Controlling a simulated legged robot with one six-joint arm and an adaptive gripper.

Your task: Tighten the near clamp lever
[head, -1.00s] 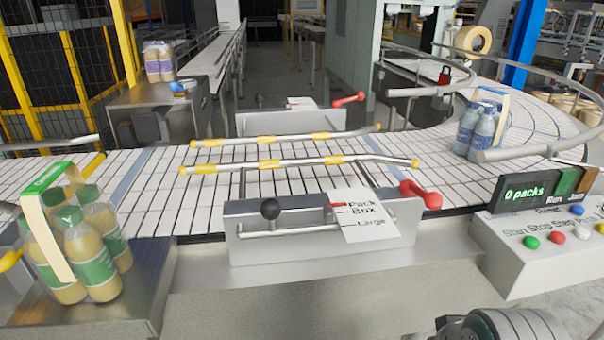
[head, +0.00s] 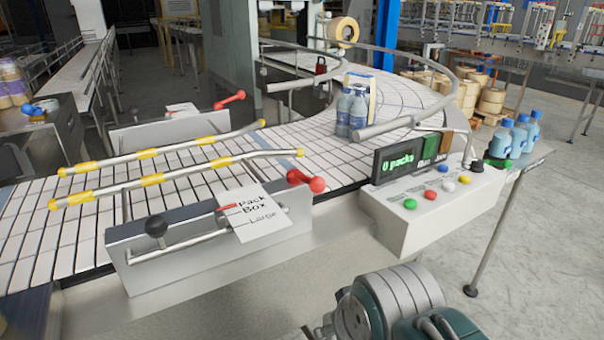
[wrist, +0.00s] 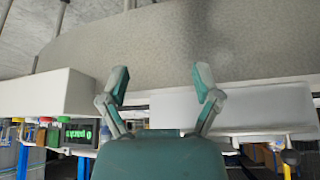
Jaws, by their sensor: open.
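The near clamp lever (head: 306,181) is a red handle at the right end of the near grey rail block (head: 140,248), angled down to the right. A card reading Pack Box and Large (head: 254,212) hangs on that block, with a small red pointer (head: 228,208) by its top line. A black ball knob (head: 156,226) stands at the left of the block. My gripper (wrist: 162,85) is open and empty in the wrist view, facing the machine's grey side. I cannot make out the lever there. In the head view only my arm shows, low and right of the block.
A control box (head: 410,222) with coloured buttons and a display reading 0 packs (head: 400,160) stands right of the lever. Yellow-marked guide rails (head: 185,172) run above the conveyor. A far red lever (head: 229,99) sits beyond. Blue bottles (head: 355,110) stand on the belt.

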